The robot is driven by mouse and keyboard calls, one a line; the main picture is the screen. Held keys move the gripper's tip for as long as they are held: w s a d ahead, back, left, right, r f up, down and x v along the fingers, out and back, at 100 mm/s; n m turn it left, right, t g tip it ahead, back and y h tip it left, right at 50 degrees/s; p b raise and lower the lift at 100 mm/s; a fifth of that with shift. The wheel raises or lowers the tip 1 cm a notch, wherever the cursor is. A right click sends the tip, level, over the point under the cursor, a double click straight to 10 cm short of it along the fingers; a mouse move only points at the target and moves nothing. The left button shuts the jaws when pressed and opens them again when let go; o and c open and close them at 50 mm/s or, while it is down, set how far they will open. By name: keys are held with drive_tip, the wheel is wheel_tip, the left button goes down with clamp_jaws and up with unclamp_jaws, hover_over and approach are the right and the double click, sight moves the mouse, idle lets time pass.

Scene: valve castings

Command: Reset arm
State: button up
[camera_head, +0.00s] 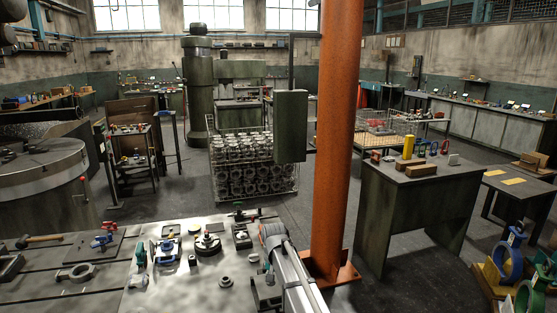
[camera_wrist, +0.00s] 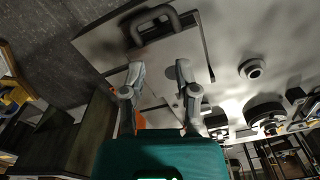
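My gripper (camera_wrist: 160,75) shows in the wrist view with its two grey fingers apart and nothing between them. It is above the light metal bench top, near a flat plate with a dark handle (camera_wrist: 155,24); I cannot tell the height. In the head view my arm (camera_head: 292,268) reaches over the right front part of the metal workbench (camera_head: 185,290), beside the orange column. The fingers cannot be made out there.
Valve parts and tools stand on the workbench, including a blue casting (camera_head: 165,251) and a dark round casting (camera_head: 208,244). A rusty orange column (camera_head: 340,130) rises close to my arm. A wire crate of castings (camera_head: 252,165) stands behind. Open floor lies around the crate.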

drive_tip(key=s+d+r, duration=0.1)
drive_tip(key=s+d, duration=1.7)
drive_tip(key=s, duration=0.4)
drive_tip(key=shift+s+d+n+p, duration=0.25)
drive_tip(key=shift+s+n+p, duration=0.05)
drive_tip(key=shift+n+p, duration=0.15)
